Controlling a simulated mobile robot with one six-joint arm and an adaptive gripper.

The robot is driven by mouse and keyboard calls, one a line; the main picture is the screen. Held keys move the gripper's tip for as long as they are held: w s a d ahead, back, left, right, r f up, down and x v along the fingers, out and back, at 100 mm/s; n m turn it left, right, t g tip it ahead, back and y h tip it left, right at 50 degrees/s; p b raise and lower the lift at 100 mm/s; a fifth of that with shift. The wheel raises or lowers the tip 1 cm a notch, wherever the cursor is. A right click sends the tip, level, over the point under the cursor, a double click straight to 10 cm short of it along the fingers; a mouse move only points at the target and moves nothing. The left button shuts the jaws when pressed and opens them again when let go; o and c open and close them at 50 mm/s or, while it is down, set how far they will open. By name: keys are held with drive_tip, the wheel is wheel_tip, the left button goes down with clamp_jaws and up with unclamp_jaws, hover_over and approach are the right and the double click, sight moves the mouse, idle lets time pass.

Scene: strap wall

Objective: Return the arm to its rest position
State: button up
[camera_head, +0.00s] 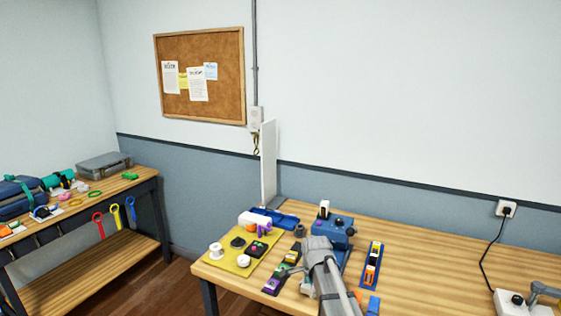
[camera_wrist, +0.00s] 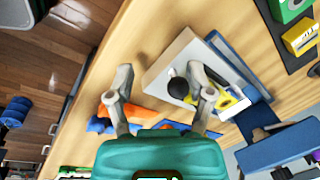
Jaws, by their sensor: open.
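My gripper (camera_wrist: 163,85) shows in the wrist view with its two grey fingers spread apart and its teal body below. No object is held between the fingertips. The fingers are above or in front of a wooden table top. An orange piece (camera_wrist: 140,112) and blue parts lie behind them, partly hidden by the fingers and body. A pale box with a black knob (camera_wrist: 172,62) is close by the right finger. In the head view a grey link of my arm reaches over the table from the bottom; I cannot make out the fingers there with certainty.
The wooden table (camera_head: 430,265) holds a yellow board (camera_head: 213,262) with small parts, a blue device (camera_head: 338,232), a blue strip with blocks (camera_head: 374,262) and a white box (camera_head: 508,305) at right. A white upright panel (camera_head: 268,165) stands behind. A side bench (camera_head: 100,262) is at left.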

drive_tip(key=shift+s, duration=0.25)
drive_tip(key=shift+s+d+n, duration=0.4)
drive_tip(key=shift+s+n, duration=0.3)
drive_tip(key=shift+s, duration=0.1)
drive_tip(key=s+d+n+g, duration=0.1)
drive_tip(key=s+d+n, duration=0.2)
drive_tip(key=s+n, duration=0.3)
drive_tip(key=s+d+n+g, duration=0.1)
drive_tip(key=s+d+n, duration=0.3)
drive_tip(key=s+n, duration=0.3)
drive_tip(key=s, duration=0.4)
drive_tip(key=shift+s+d+f, duration=0.15)
drive_tip(key=shift+s+f, duration=0.05)
drive_tip(key=shift+s, duration=0.15)
idle(1.1)
